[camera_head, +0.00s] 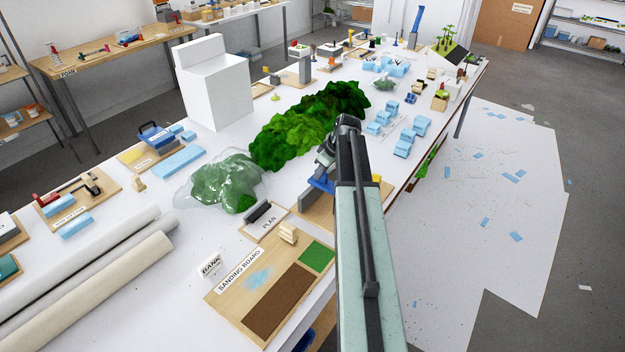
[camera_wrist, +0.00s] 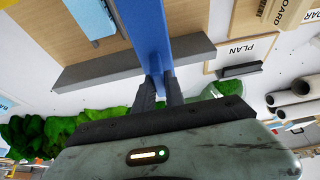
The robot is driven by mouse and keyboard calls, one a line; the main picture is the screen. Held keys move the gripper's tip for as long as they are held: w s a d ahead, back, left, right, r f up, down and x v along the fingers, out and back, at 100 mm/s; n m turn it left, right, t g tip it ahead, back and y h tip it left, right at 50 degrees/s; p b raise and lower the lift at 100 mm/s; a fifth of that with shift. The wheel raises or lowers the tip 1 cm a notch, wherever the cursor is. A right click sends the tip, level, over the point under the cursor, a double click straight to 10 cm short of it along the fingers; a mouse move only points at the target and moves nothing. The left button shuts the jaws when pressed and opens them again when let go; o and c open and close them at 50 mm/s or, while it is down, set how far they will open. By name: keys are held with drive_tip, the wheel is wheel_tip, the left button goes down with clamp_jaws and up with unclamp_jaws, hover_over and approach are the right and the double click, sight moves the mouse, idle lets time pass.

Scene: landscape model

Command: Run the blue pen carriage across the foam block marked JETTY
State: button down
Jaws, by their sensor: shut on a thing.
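The blue pen carriage (camera_wrist: 150,38) is a long blue bar in the wrist view, running up from between my fingertips. My gripper (camera_wrist: 158,92) is shut on its near end. In the head view, my gripper (camera_head: 326,168) is partly hidden by my arm, with a bit of the blue carriage (camera_head: 320,186) showing below it. A light blue foam block (camera_wrist: 92,18) lies on a wooden board (camera_wrist: 60,40) beside the carriage in the wrist view. No JETTY mark is readable, so I cannot tell whether this is that block. The block is hidden behind my arm in the head view.
A grey bar (camera_wrist: 90,72) crosses the board's edge under the carriage. The PLAN board (camera_head: 266,220), sanding board (camera_head: 270,290) and green foliage (camera_head: 300,130) are close by. Several light blue blocks (camera_head: 404,143) stand to the right of my arm. Bare white table (camera_head: 180,270) shows at left.

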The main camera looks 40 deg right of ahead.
drive_tip(key=w+d, duration=0.2)
drive_tip(key=d, duration=0.6)
drive_tip(key=w+d, duration=0.3)
drive_tip(key=d, duration=0.5)
drive_tip(key=shift+w+d, duration=0.2)
drive_tip(key=shift+w, duration=0.05)
drive_tip(key=c, duration=1.4)
unclamp_jaws()
drive_tip(key=a+p+v, duration=0.1)
drive_tip(key=p+v, duration=0.6)
drive_tip(key=shift+d+r, duration=0.35)
drive_tip(key=shift+d, duration=0.2)
drive_tip(key=shift+s, duration=0.1)
